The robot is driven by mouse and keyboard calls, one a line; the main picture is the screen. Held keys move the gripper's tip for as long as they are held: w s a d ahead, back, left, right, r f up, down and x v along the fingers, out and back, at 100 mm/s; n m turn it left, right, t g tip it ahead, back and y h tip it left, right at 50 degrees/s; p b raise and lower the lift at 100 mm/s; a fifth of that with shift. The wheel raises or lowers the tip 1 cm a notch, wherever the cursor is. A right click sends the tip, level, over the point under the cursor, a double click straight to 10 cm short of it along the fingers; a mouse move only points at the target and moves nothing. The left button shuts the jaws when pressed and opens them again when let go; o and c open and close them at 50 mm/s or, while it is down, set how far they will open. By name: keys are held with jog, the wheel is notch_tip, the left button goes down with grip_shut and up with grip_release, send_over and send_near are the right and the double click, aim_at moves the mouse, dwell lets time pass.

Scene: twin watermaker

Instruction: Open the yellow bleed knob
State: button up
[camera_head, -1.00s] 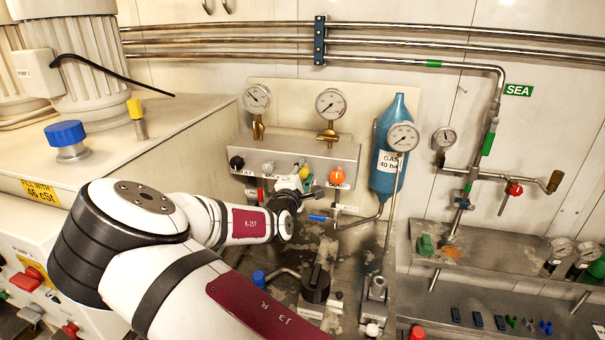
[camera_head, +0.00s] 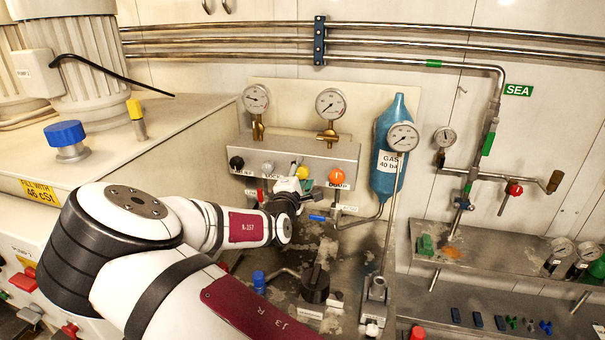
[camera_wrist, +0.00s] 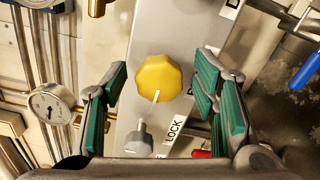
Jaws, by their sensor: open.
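The yellow bleed knob (camera_head: 303,173) sits on the front of the grey valve block, partly behind my gripper in the head view. In the wrist view the yellow knob (camera_wrist: 158,76) is faceted, with a white pointer mark toward the lower edge of the picture. My gripper (camera_wrist: 161,88) is open, with one green-padded finger to the left of the knob and the other to its right. There is a visible gap on both sides, and neither finger appears to touch it. In the head view my gripper (camera_head: 293,186) is at the block's front.
A grey knob (camera_wrist: 139,139) by a LOCK label is close beside the yellow knob. An orange knob (camera_head: 336,177) marked DUMP is to the right, and a black knob (camera_head: 236,162) to the left. Gauges (camera_head: 331,104) stand above the block. A blue gas cylinder (camera_head: 388,160) is farther right.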

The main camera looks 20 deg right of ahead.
jog(key=v, duration=1.1)
jog(key=s+d+f+m+g+y, duration=0.1)
jog(key=s+f+m+g+y, duration=0.5)
jog(key=m+g, duration=0.2)
jog(key=s+a+r+m+g+y, duration=0.15)
jog(key=s+r+m+y, duration=0.35)
jog(key=s+r, duration=0.75)
jog(key=s+d+r+m+h, duration=0.1)
jog(key=s+d+r, duration=0.2)
jog(key=s, duration=0.5)
jog(key=s+d+r+m+h, duration=0.1)
jog(key=s+d+r, duration=0.2)
jog(key=s+r, duration=0.2)
jog(key=s, duration=0.3)
